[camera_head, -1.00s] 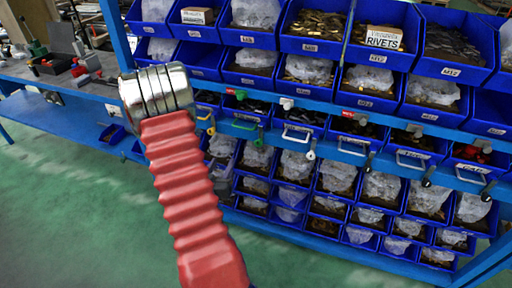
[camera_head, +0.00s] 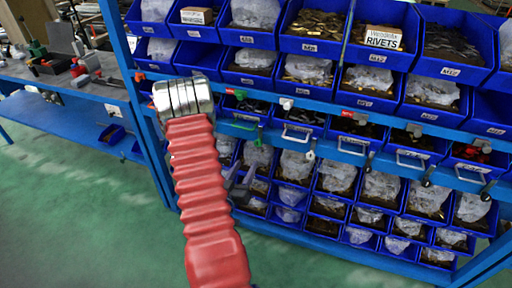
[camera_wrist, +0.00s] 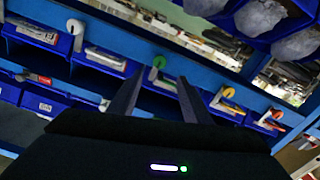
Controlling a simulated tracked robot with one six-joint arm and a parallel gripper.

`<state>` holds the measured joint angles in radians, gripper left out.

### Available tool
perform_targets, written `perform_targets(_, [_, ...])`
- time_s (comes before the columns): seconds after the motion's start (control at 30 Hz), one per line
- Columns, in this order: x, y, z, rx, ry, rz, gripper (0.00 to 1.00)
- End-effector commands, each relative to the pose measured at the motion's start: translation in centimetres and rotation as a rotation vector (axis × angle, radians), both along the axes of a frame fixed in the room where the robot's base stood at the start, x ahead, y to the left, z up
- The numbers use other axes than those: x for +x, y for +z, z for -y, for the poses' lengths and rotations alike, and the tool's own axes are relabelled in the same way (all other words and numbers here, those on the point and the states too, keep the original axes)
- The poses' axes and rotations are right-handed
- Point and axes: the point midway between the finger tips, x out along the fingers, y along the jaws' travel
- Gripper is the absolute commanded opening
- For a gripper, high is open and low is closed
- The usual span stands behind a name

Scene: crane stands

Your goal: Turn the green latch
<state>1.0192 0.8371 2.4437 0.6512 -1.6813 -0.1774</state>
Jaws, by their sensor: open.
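The green latch (camera_head: 260,136) sits on the blue rail of the shelf in the head view, right of my red arm and left of the white handles. In the wrist view a round green latch head (camera_wrist: 158,62) with a short lever shows on the blue rail. It lies just beyond and between my two fingertips. My gripper (camera_wrist: 160,76) is open and empty, its dark fingers spread towards the rail. In the head view the gripper (camera_head: 240,183) shows only partly, low beside my arm. No contact with the latch is visible; the exact gap is hard to tell.
Other latches stand along the rail in the wrist view: a white one (camera_wrist: 75,27) to the left, a yellow-orange one (camera_wrist: 228,92) and an orange-red one (camera_wrist: 275,115) to the right. Blue bins (camera_head: 322,33) fill the shelf above and below. A workbench (camera_head: 62,78) stands at left.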

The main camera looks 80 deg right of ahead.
Motion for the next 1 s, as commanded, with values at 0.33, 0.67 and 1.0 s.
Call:
perform_targets(0.33, [-0.6, 0.1, 5.3, -0.003, -0.002, 0.001, 0.44])
perform_targets(0.67, [-1.0, 0.1, 10.2, -0.002, 0.0, 0.0, 0.44])
perform_targets(1.0, [-1.1, 0.1, 12.1, -0.001, 0.001, 0.0, 0.44])
